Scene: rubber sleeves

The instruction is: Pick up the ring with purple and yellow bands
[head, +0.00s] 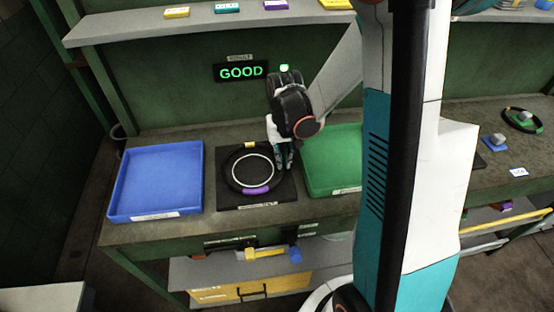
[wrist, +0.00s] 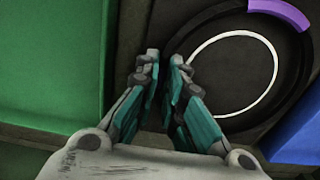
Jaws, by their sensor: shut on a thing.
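The black ring with purple and yellow bands (head: 257,190) lies around a white circle on a dark square pad on the bench. Its yellow band is at the far side and its purple band at the near side. My gripper (head: 284,166) points down at the ring's right side, shut on its rim. In the wrist view my gripper's teal fingers (wrist: 165,62) are close together over the ring's edge, and the ring's purple band (wrist: 280,14) shows at the top. The fingers hide the gripped part of the rim.
A blue tray (head: 113,190) stands left of the pad and a green tray (head: 310,180) close on the right. A sign reading GOOD (head: 240,71) hangs behind. A shelf (head: 120,29) runs above. Another ring (head: 522,121) lies far right.

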